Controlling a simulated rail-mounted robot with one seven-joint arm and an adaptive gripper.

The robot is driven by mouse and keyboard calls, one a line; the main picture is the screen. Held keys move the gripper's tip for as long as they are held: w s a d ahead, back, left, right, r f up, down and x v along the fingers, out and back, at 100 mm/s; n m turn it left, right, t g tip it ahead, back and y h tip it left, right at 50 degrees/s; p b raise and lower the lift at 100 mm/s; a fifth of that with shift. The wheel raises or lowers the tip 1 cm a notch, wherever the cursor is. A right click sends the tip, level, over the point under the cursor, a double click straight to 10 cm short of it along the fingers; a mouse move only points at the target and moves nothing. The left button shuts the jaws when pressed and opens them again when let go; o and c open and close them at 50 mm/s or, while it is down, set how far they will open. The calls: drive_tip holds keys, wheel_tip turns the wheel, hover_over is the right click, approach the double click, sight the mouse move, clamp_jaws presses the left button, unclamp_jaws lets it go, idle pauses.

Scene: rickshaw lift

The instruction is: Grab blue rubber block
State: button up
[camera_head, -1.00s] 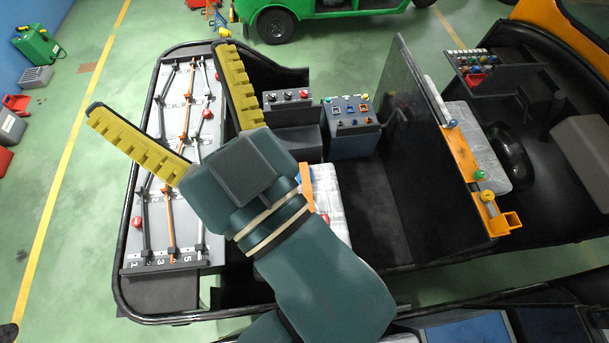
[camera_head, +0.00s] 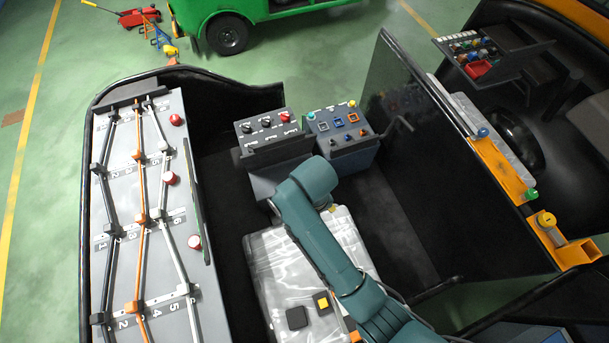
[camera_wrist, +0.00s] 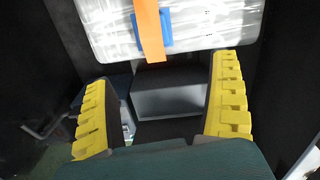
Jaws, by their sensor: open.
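In the wrist view, a flat blue block (camera_wrist: 168,28) lies on the silver-wrapped seat (camera_wrist: 215,22). An orange strip (camera_wrist: 149,22) crosses over it and hides its middle. My gripper (camera_wrist: 160,70) is open, with its yellow ridged fingers spread wide and nothing between them. The blue block lies beyond the fingertips, near the top of the picture and between the finger lines. In the head view, my arm crosses the seat (camera_head: 270,265), and neither my gripper nor the blue block can be made out.
A grey box (camera_wrist: 170,92) shows between the fingers in the wrist view. In the head view, a black block (camera_head: 297,317) and a yellow-and-black piece (camera_head: 322,302) lie on the seat. Control boxes (camera_head: 268,132) stand behind, a dark partition (camera_head: 405,140) right, a cable board (camera_head: 170,250) left.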

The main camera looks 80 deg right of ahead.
drive_tip(key=f, duration=0.3)
drive_tip(key=f+b, duration=0.1)
drive_tip(key=f, duration=0.6)
drive_tip(key=shift+s+d+f+b, duration=0.1)
drive_tip(key=shift+d+f+b, duration=0.2)
drive_tip(key=shift+d+f, duration=0.1)
drive_tip(key=f, duration=0.4)
drive_tip(key=shift+s+d+f+b, duration=0.2)
drive_tip(key=shift+s+f+b, duration=0.1)
drive_tip(key=shift+s+f, duration=0.05)
drive_tip(key=shift+w+f, duration=0.1)
drive_tip(key=shift+f, duration=0.25)
drive_tip(key=c, duration=1.3)
